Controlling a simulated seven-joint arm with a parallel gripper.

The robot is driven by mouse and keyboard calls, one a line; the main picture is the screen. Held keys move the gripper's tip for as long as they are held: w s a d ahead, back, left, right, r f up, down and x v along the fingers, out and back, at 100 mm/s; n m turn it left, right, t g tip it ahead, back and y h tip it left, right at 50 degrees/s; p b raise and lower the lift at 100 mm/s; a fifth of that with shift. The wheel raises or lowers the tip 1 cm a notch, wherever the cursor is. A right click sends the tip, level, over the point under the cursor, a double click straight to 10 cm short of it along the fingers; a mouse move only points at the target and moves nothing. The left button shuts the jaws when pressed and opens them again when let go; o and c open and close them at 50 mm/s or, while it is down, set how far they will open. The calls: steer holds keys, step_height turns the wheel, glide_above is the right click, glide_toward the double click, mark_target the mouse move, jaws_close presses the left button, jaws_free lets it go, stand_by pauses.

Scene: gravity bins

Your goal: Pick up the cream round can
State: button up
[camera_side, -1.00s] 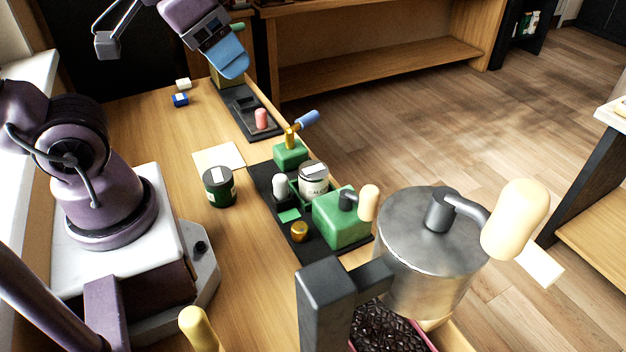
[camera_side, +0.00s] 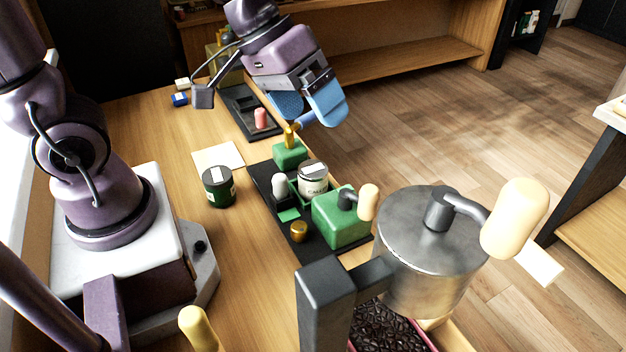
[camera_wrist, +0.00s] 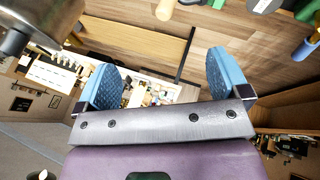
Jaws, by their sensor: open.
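The cream round can (camera_side: 313,182) stands upright in the side view, with a dark rim and a pale label on its lid. It sits in a green holder on a black base plate (camera_side: 264,182), between two green blocks. My gripper (camera_side: 308,108) is above and beyond the can, tilted, with its blue fingers apart and nothing between them. In the wrist view my gripper (camera_wrist: 163,65) also shows spread, empty fingers. I cannot clearly make out the can in the wrist view.
A dark green can (camera_side: 219,187) stands left of the base plate. A green block with a cream-handled crank (camera_side: 340,217) is close to the cream can's right. A blue-handled valve (camera_side: 291,152) stands behind it, below my fingers. A large metal hopper (camera_side: 425,250) fills the front right.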

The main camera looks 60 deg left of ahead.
steer(key=w+f+n+t, duration=0.2)
steer(key=w+f+n, duration=0.1)
steer(key=w, duration=0.3)
steer(key=n+g+y, duration=0.4)
steer(key=n+y, duration=0.1)
steer(key=y, duration=0.2)
glide_toward(313, 169)
steer(key=x, duration=0.5)
steer(key=shift+w+f, duration=0.15)
steer(key=shift+w, duration=0.05)
steer(key=shift+s+x, duration=0.15)
steer(key=shift+x, duration=0.75)
steer(key=shift+s+x, duration=0.1)
steer(key=shift+x, duration=1.7)
